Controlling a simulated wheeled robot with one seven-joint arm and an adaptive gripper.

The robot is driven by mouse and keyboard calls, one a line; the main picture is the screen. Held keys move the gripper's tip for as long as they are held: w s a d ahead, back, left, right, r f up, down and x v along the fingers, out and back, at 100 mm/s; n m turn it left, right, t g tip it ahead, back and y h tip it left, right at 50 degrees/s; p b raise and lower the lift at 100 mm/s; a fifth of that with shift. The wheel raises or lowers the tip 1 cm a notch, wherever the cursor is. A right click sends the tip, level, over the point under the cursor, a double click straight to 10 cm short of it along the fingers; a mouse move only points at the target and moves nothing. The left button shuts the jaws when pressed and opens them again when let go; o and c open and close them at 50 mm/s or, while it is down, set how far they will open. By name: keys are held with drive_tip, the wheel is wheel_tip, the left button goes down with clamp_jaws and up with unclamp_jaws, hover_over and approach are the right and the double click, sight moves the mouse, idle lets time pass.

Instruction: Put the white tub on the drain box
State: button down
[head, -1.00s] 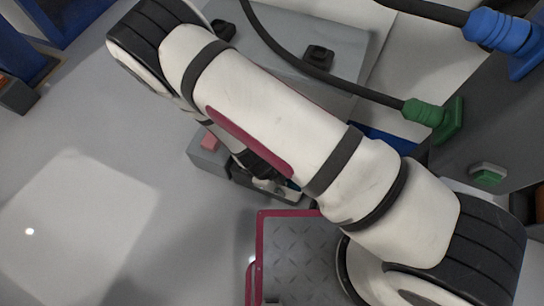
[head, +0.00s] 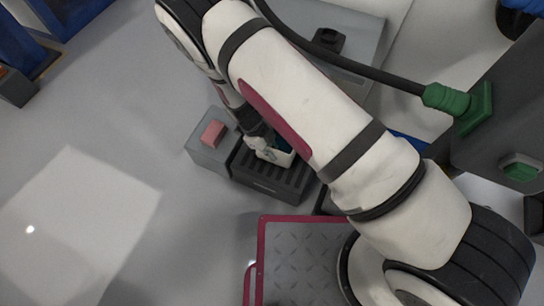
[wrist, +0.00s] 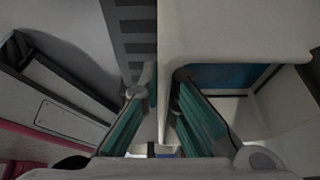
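Whether the tub's base touches the slats is hidden.
A grey block with a pink top (head: 213,133) adjoins the drain box on the left. A grey tread plate with a red rim (head: 300,219) lies in front. A black hose with a green fitting (head: 446,100) crosses behind my arm. Open floor lies to the left.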

drive_tip(key=shift+f, duration=0.7)
drive_tip(key=shift+f, duration=0.15)
drive_tip(key=c, duration=1.8)
unclamp_jaws()
drive_tip(key=p+v, duration=0.4)
drive_tip(key=v, duration=0.8)
